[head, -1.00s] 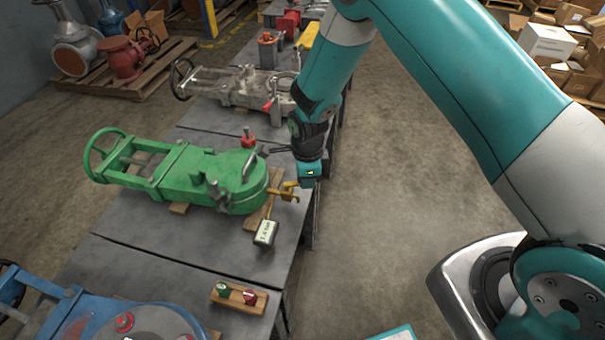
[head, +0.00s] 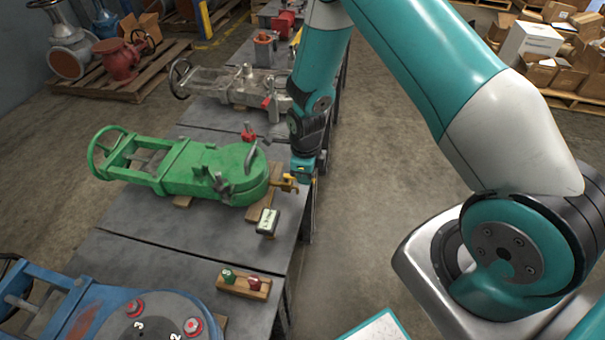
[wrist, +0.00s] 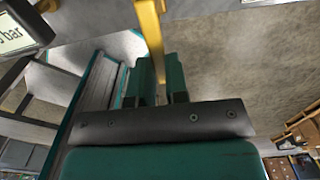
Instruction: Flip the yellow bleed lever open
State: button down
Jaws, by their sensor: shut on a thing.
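The yellow bleed lever (head: 285,184) sits on the right end of the green valve (head: 208,173), beside the table's right edge. My gripper (head: 297,178) is at the lever's right end in the head view. In the wrist view the yellow lever (wrist: 149,32) runs down from the top edge to my gripper's two teal fingers (wrist: 160,82), which are shut on it. The lever's gripped end is partly hidden by the fingers. A small gauge with a pale display (head: 268,221) stands just in front of the lever.
A blue valve (head: 110,325) is at the front left, a grey valve (head: 235,85) behind.

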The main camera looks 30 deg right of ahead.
jog(key=shift+s, duration=0.1)
jog(key=c, duration=1.1)
grip_release()
jog(key=shift+r, duration=0.15)
notch_tip(320, 180, up, 17)
jog(key=shift+r, duration=0.1)
